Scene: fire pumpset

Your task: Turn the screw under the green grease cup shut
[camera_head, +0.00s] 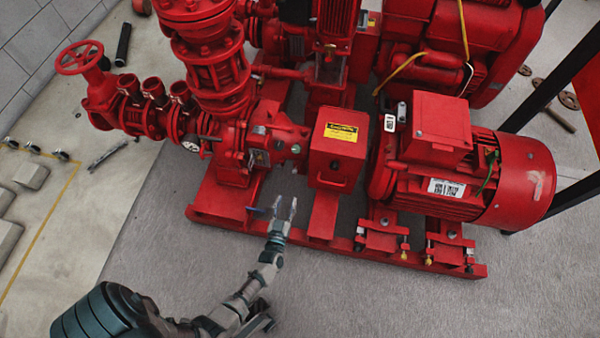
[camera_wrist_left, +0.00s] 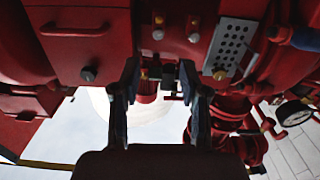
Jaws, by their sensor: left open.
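My left gripper (camera_head: 286,204) is open and empty in the head view, in front of the pump's red base frame, with its fingers pointing towards the pump. In the left wrist view its two dark fingers (camera_wrist_left: 162,92) stand apart. A small dark, greenish fitting (camera_wrist_left: 168,76) shows between and beyond the fingertips, with a brass-coloured piece beside it. I cannot tell for sure that it is the grease cup, and I cannot make out its screw. My right gripper is not in view.
A red guard box (camera_head: 336,158) with a yellow label stands right of the pump, and a red motor (camera_head: 470,180) is further right. A blue-tipped lever (camera_head: 250,209) is close left of my gripper. A pressure gauge (camera_wrist_left: 293,112) shows at right. The front floor (camera_head: 400,305) is clear.

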